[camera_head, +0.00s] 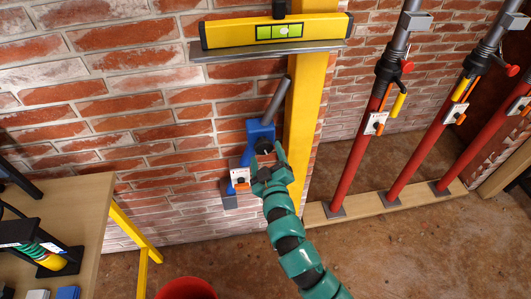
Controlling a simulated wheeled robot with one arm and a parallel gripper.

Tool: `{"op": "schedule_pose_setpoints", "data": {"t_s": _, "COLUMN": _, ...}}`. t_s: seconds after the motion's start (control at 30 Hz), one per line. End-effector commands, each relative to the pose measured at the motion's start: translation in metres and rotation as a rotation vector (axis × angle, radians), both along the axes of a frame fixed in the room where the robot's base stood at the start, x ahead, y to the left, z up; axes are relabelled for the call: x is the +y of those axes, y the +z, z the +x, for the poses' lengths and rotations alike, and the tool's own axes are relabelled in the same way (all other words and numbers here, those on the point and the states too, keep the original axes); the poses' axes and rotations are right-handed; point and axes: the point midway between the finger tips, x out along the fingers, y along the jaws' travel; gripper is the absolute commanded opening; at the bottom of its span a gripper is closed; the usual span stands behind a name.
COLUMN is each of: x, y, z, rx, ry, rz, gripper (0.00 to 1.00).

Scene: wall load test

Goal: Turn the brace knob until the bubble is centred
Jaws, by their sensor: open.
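A yellow spirit level (225,34) lies on a grey ledge (215,54) at the top centre. Its green vial (265,32) shows a pale spot that looks like the bubble, but it is too small to judge its place exactly. Below stands a tilted brace with a grey rod (276,102) and a blue body (259,131), beside a yellow post. A small orange knob or lever (241,173) sits on a white plate at the brace's lower part. My gripper (266,155) is open in front of the brace and hides part of it. I cannot tell whether it touches.
The yellow post (308,100) rises just right of the brace. Several red props (358,150) stand on a wooden plank (360,206) at right. A workbench (85,215) with tools is at left, and a red bucket (186,289) is at the bottom.

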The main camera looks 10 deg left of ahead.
Motion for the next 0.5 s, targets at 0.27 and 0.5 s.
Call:
{"op": "schedule_pose_setpoints", "data": {"t_s": 0.27, "x": -0.018, "y": -0.003, "z": -0.044, "rx": 0.002, "ry": 0.002, "rz": 0.0, "gripper": 0.71}}
{"op": "schedule_pose_setpoints", "data": {"t_s": 0.5, "x": -0.034, "y": -0.003, "z": -0.083, "rx": 0.001, "ry": 0.002, "rz": 0.001, "gripper": 0.71}}
